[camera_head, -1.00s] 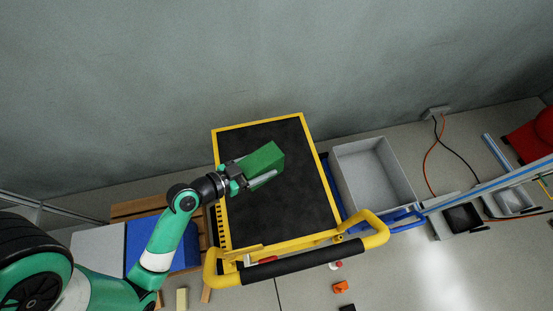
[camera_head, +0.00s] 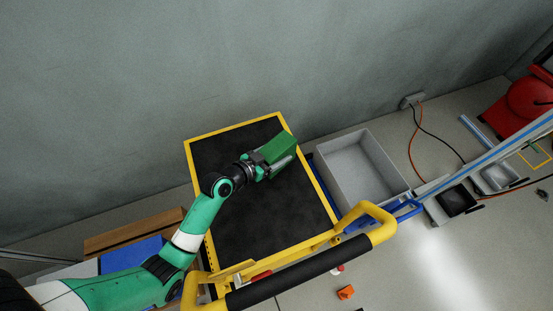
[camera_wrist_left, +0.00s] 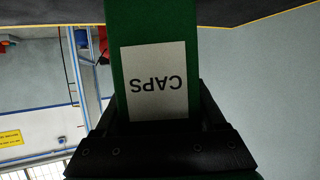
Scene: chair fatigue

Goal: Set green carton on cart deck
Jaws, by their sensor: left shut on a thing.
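The green carton (camera_head: 275,147) is held in my left gripper (camera_head: 267,163), over the far right part of the cart deck. In the left wrist view the carton (camera_wrist_left: 123,30) shows a white label reading "CAPS", with the dark gripper (camera_wrist_left: 160,120) shut around its near end. The cart deck (camera_head: 250,215) is a black mat with a yellow rim. Whether the carton touches the deck or hangs above it I cannot tell. My right gripper is not in view.
A yellow cart handle (camera_head: 306,267) with a black grip runs along the near side. A grey open bin (camera_head: 358,170) stands right of the cart. A wooden bench (camera_head: 135,232) with a blue item is at left. Most of the deck is bare.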

